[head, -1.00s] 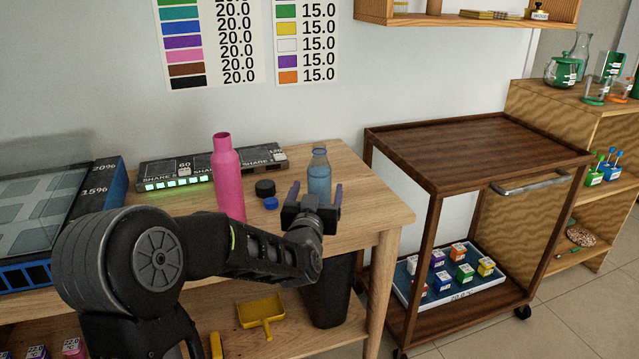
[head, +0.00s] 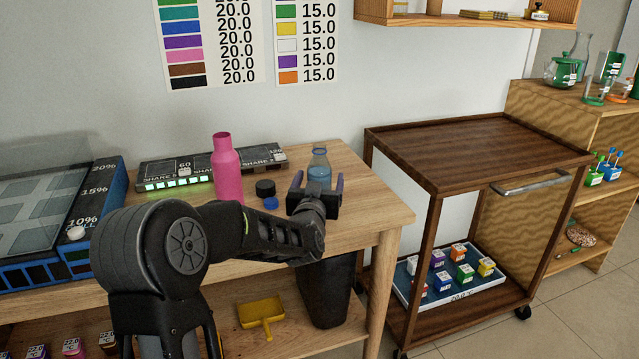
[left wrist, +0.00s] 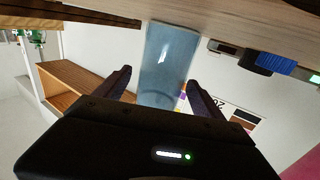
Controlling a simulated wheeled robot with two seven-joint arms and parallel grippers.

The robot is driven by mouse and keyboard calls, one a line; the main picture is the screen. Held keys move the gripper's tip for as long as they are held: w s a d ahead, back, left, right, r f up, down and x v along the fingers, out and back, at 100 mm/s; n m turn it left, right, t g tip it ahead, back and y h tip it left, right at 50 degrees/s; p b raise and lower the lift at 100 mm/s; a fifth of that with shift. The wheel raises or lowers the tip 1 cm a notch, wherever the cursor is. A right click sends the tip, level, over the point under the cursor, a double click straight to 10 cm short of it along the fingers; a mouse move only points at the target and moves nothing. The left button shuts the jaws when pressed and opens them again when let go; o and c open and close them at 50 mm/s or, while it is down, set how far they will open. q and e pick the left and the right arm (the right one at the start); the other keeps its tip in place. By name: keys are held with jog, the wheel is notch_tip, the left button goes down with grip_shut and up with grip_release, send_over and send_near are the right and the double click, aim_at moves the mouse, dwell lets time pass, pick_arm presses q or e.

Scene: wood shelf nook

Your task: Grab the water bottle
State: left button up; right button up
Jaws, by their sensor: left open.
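The water bottle (head: 319,162) is clear with blue water inside and stands upright on the wooden table near its right end. My left gripper (head: 318,184) is open in front of it, and its fingers and palm hide the lower part of the bottle in the head view. In the left wrist view the bottle (left wrist: 168,55) appears upside down between the two spread fingers of my left gripper (left wrist: 158,82). I cannot tell whether either finger touches it. My right gripper is not in view.
A pink bottle (head: 227,172), a black cap (head: 265,188) and a blue cap (head: 271,203) stand left of the gripper. A long dark box (head: 165,175) lies behind them. A dark wooden cart (head: 470,150) stands right of the table (head: 385,210), past a narrow gap.

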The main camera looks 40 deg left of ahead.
pick_arm(q)
jog(key=shift+c, duration=0.6)
grip_shut()
dwell(0.5)
